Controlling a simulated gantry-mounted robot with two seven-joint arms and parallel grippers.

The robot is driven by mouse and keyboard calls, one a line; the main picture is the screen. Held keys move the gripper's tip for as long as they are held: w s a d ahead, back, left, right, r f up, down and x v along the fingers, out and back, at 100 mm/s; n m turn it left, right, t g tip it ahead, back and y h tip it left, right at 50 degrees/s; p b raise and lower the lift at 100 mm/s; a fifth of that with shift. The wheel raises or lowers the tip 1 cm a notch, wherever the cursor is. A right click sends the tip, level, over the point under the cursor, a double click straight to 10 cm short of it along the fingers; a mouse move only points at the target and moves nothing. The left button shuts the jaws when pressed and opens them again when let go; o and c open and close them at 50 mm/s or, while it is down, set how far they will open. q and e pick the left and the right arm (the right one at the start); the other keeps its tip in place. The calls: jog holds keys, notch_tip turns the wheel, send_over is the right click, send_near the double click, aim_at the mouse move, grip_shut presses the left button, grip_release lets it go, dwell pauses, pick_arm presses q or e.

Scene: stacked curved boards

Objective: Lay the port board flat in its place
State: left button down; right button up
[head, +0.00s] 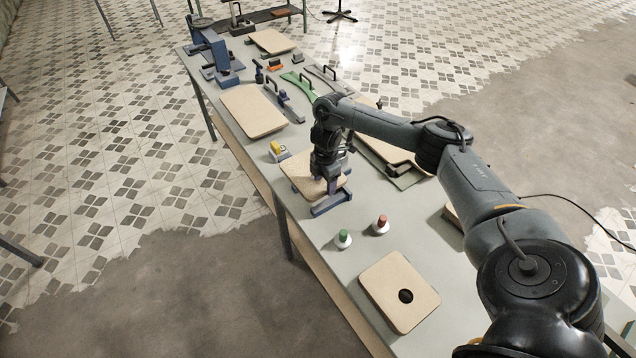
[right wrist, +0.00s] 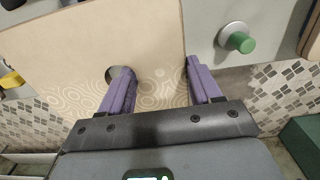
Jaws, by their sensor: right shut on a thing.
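A pale wooden board (head: 300,170) is at the near middle of the table, partly hidden under my right gripper (head: 331,186). I take it for the port board, but cannot be sure. In the right wrist view the board (right wrist: 60,60) shows a round hole and a faint wavy pattern. My right gripper (right wrist: 157,75) is shut on it, one purple finger at the hole and the other at its right edge. Whether it rests on something or hangs just above the table cannot be told. A blue bar (head: 331,204) lies close beside it. My left gripper is not in view.
A green button (head: 343,239) and a red button (head: 380,225) stand nearby. Another board (head: 385,280) with a dark round spot lies nearer me. A yellow item (head: 277,149) is close behind the gripped board. Farther boards (head: 253,110) and tools crowd the far end.

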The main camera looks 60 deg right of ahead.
jog(key=shift+s+d+f, duration=0.2)
jog(key=shift+s+f, duration=0.2)
jog(key=shift+f, duration=0.2)
jog(key=shift+w+d, duration=0.15)
jog(key=shift+f, duration=0.2)
jog(key=shift+f+b, duration=1.1)
jog(key=shift+f, duration=1.3)
jog(key=shift+f+b, duration=0.55)
jog(key=shift+f, duration=0.75)
